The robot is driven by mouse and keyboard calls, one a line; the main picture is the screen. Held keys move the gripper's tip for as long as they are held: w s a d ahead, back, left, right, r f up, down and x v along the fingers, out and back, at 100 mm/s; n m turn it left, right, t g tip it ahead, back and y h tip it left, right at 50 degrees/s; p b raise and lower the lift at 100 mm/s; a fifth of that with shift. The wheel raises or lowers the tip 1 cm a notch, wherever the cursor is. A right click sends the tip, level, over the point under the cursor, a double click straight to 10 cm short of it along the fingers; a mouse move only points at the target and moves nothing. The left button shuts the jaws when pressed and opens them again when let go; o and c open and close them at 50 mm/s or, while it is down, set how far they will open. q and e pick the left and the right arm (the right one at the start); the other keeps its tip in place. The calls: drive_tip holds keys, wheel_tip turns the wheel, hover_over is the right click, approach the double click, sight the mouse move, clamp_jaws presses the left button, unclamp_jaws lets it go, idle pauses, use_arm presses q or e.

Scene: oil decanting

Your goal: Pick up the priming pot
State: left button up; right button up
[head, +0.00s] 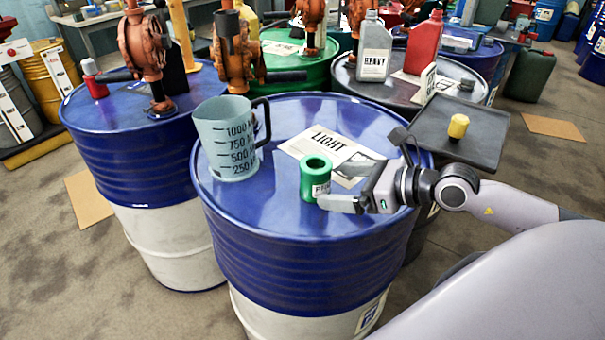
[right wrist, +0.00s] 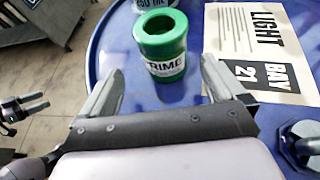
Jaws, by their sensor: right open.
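The priming pot (head: 315,178) is a small green open-topped cup with a white label, upright on the blue drum lid (head: 265,215). In the right wrist view the pot (right wrist: 162,45) shows its "PRIME" label, just beyond and between the fingertips. My right gripper (head: 345,188) is open and empty beside the pot, coming from the right. Its two spread fingers (right wrist: 163,85) show in the right wrist view with bare lid between them. My left gripper is outside the head view; a small dark gripper, apparently it (right wrist: 30,104), shows at the left edge of the right wrist view.
A grey measuring jug (head: 230,140) stands on the lid, left of the pot. A "LIGHT" sheet (head: 328,148) lies behind the pot. A dark tray (head: 485,140) with a yellow cap (head: 458,126) is at the right. Another blue drum (head: 130,150) with a pump stands at the left.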

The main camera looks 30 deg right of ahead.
sight(330, 180)
drive_tip(key=shift+x, duration=0.8)
drive_tip(key=shift+w+a+f, duration=0.2)
drive_tip(key=shift+w, duration=0.55)
drive_tip(key=shift+w+a+f, duration=0.2)
drive_tip(key=shift+w, duration=0.5)
drive_tip(key=shift+x, duration=1.1)
drive_tip(key=shift+f, duration=0.1)
drive_tip(key=c, duration=1.3)
drive_tip(key=shift+p, duration=0.3)
